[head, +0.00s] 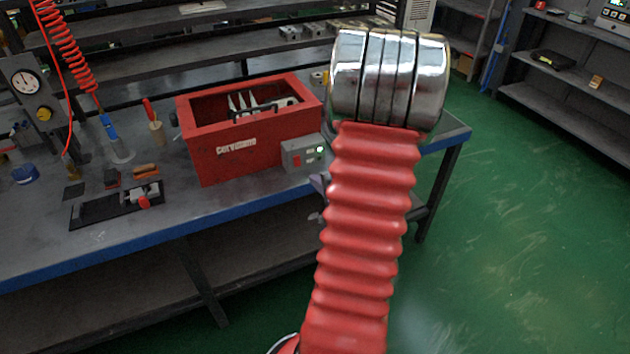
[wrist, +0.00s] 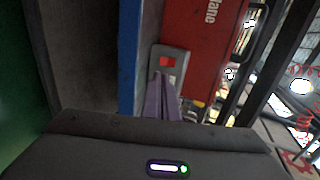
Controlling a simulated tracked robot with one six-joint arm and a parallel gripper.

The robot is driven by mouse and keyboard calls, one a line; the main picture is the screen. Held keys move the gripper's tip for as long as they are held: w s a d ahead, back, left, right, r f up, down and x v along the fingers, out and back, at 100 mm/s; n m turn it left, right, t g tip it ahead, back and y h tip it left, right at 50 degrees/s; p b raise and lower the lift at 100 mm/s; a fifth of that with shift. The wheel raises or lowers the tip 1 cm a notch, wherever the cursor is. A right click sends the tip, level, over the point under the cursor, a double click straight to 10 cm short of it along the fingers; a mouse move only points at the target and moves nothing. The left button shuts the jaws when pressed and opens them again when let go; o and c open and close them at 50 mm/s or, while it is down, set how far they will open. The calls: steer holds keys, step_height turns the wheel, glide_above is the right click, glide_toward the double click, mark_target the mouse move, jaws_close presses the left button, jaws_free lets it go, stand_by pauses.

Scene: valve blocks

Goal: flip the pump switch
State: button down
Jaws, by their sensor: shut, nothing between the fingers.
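A small grey switch box (head: 303,153) stands on the bench against the front right of the red bin. A green light and a small red part show on its face. In the wrist view the grey box (wrist: 178,58) shows a red rocker-like patch. My gripper (wrist: 160,82) has purple fingers, shut and empty, with tips overlapping the box's face in this view; I cannot tell whether they touch it. In the head view only a bit of purple (head: 318,184) shows beside my red arm, below the box; the rest is hidden behind the arm.
The red bin (head: 235,155) holds pale and dark items. The blue bench edge (head: 200,223) runs below the box. A black tray (head: 118,206), a blue cap (head: 25,174) and a gauge stand (head: 30,95) are on the left. Green floor lies open to the right.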

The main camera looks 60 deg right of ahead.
mark_target(296, 163)
steer(key=x, duration=1.2)
steer(key=shift+w+d, duration=0.1)
steer(key=shift+w, duration=0.05)
steer(key=shift+w+d+f, duration=0.1)
steer(key=shift+w+f, duration=0.1)
steer(key=shift+r, duration=0.2)
steer(key=shift+r, duration=0.65)
steer(key=shift+s, duration=0.1)
steer(key=shift+s+a+r, duration=0.15)
steer(key=shift+s+a, duration=0.05)
steer(key=shift+a, duration=0.05)
steer(key=v, duration=1.3)
